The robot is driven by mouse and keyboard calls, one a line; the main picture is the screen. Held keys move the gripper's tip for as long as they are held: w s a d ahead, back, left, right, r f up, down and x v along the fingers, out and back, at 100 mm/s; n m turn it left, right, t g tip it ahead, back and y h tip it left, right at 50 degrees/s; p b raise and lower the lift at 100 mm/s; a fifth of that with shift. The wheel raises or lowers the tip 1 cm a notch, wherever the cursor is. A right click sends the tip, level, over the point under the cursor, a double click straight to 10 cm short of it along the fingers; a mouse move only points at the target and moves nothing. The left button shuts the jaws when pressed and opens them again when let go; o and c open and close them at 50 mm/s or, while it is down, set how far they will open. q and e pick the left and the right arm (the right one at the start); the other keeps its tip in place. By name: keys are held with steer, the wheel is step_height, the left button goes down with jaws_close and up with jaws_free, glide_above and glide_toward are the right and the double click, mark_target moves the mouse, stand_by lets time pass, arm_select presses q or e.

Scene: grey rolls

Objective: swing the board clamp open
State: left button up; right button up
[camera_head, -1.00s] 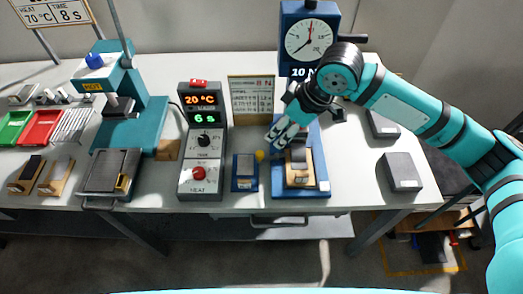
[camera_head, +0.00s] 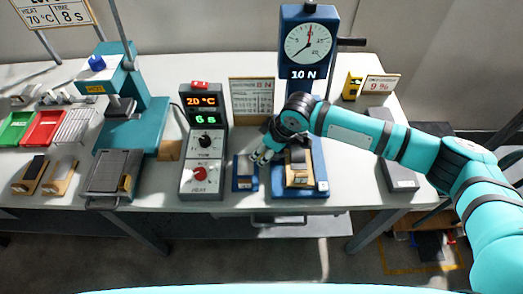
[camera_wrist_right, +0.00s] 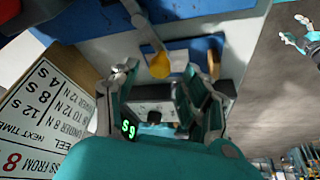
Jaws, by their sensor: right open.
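In the right wrist view, the board clamp shows as a grey lever (camera_wrist_right: 143,28) ending in a yellow knob (camera_wrist_right: 159,66). In the head view, the knob is hidden behind my right gripper (camera_head: 262,157). This gripper is open, with its fingers (camera_wrist_right: 160,85) on either side of the knob's line in the wrist view; I cannot tell whether they touch it. The blue tester base (camera_head: 322,172) carries a wooden board (camera_head: 299,177) under the dial gauge. A gripper-like shape, probably my left gripper (camera_wrist_right: 296,35), shows at the wrist view's right edge.
The heat control box (camera_head: 203,175) stands left of the gripper, and a small blue stand (camera_head: 243,183) is between it and the tester. The gauge (camera_head: 309,42) rises behind. A dark grey block (camera_head: 402,178) lies right, under my arm. The table front edge is close.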

steer(key=shift+x, duration=1.1)
jaws_close()
